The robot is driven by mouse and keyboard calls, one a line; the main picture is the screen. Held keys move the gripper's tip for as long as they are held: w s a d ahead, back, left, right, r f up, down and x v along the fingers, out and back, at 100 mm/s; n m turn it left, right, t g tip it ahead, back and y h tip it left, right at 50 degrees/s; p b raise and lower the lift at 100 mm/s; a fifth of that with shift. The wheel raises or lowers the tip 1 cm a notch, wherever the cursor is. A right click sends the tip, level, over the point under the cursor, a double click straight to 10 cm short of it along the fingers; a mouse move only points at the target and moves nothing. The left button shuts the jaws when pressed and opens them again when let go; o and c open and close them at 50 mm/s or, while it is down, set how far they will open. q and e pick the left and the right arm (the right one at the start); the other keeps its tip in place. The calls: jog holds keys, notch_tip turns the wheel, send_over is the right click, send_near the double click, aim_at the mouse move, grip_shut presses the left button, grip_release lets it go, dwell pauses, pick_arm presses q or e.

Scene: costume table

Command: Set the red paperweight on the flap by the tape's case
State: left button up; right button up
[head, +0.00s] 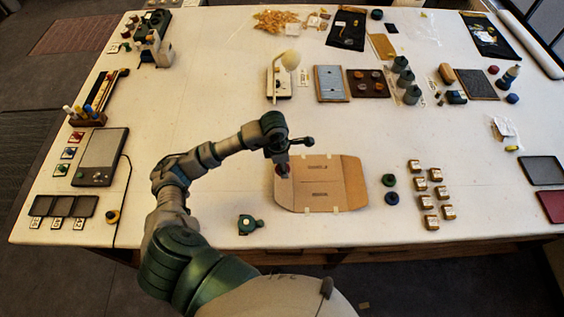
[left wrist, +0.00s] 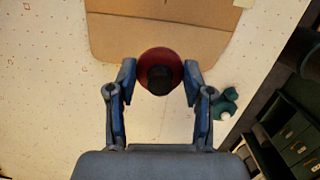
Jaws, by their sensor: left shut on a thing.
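The red paperweight (left wrist: 160,70), a round disc with a dark knob, is between the fingertips of my left gripper (left wrist: 160,78), which is shut on it. In the head view the left gripper (head: 284,160) is over the left end of the flat brown cardboard (head: 325,185), partly hiding the paperweight. In the left wrist view the paperweight overlaps the edge of the cardboard flap (left wrist: 160,28); I cannot tell its height above it. The green tape case (head: 250,224) sits on the table left of and nearer than the cardboard; it also shows in the left wrist view (left wrist: 226,104). My right gripper is not in view.
Several small brown boxes (head: 430,196) lie farther right. A grey scale (head: 100,158) is at left. The table left of the cardboard is mostly clear.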

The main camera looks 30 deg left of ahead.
pick_arm(q)
jog(key=shift+a+n, duration=0.1)
jog(key=shift+n, duration=0.2)
jog(key=shift+f+b, duration=1.1)
jog(key=shift+f, duration=1.05)
jog(key=shift+b, duration=0.4)
jog(key=shift+s+f, duration=0.1)
jog(key=shift+f, duration=0.25)
